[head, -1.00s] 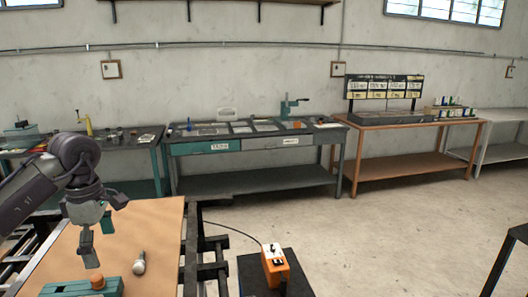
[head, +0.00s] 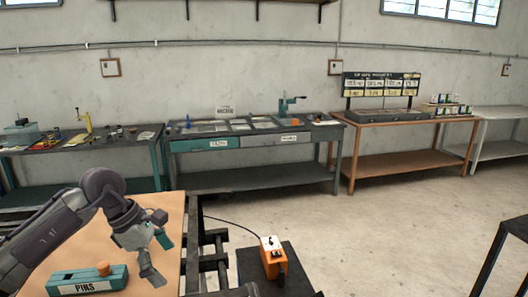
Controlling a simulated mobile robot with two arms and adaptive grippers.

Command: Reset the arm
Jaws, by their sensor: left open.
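My left gripper (head: 158,262) is over the brown work surface (head: 70,264) at the lower left of the head view. Its two fingers are apart and nothing shows between them. It is to the right of a teal box labelled PINS (head: 85,283), which has an orange knob (head: 103,268) on top. My left arm comes in from the left edge and passes above and behind the box. My right gripper is not in view.
An orange control box (head: 273,258) with a cable sits on a dark stand (head: 304,284) to the right. Workbenches (head: 253,180) line the back wall. An orange-brown bench (head: 408,164) stands farther right. The concrete floor between is clear.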

